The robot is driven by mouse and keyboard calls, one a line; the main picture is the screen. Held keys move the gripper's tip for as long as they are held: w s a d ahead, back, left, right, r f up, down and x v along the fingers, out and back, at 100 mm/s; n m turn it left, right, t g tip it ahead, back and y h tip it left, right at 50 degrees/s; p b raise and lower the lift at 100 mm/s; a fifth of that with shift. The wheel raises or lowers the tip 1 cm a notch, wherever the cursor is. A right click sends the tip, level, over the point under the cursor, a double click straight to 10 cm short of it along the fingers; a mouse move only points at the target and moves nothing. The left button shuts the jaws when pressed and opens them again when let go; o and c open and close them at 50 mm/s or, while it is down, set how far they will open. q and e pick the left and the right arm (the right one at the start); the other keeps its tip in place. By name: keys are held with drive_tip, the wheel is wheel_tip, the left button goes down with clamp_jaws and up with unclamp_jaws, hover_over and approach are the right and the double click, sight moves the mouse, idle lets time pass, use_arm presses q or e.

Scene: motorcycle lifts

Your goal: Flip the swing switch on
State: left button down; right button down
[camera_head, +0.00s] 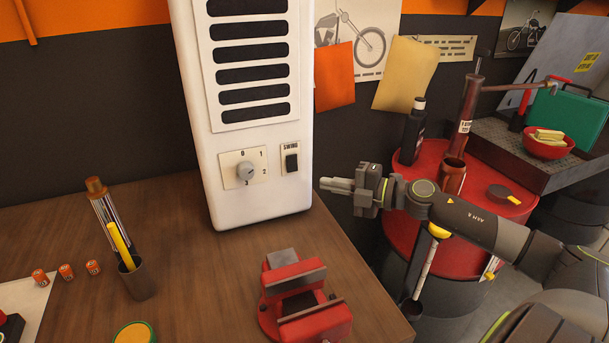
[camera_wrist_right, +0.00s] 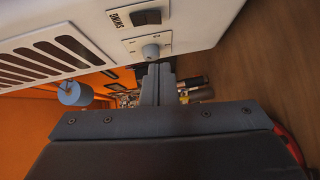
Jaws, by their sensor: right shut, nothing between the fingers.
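The swing switch (camera_head: 292,162) is a black rocker on a cream plate marked SWING, low on the front of a white vented unit (camera_head: 205,180). Left of it is a grey round knob (camera_head: 245,170) with a 0 to 3 dial. My right gripper (camera_head: 324,184) is shut and empty, to the right of the switch and a little below it, apart from it in the picture. In the right wrist view the switch (camera_wrist_right: 147,17) and the knob (camera_wrist_right: 151,52) show beyond the shut fingers (camera_wrist_right: 158,70). Which way the rocker is tipped is hard to tell. My left gripper is not in view.
The unit stands on a wooden bench (camera_head: 200,270). A red vise (camera_head: 300,300) sits in front of it, and a dark pen cup (camera_head: 138,280) is at left. A red drum (camera_head: 480,225) with a black bottle (camera_head: 413,133) stands at right.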

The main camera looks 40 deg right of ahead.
sight(290, 172)
drive_tip(key=shift+w+a+f+p, duration=0.15)
drive_tip(key=shift+w+a+p, duration=0.25)
drive_tip(key=shift+w, duration=1)
drive_tip(key=shift+w+a+f+p, duration=0.2)
drive_tip(key=shift+w+p, duration=0.45)
drive_tip(key=shift+w, duration=0.8)
drive_tip(key=shift+w+a+f+p, duration=0.15)
drive_tip(key=shift+w+a+p, duration=0.25)
drive_tip(key=shift+w, duration=1)
drive_tip(key=shift+d, duration=0.1)
drive_tip(key=shift+w, duration=0.2)
drive_tip(key=shift+f, duration=0.1)
drive_tip(key=shift+s+f, duration=0.1)
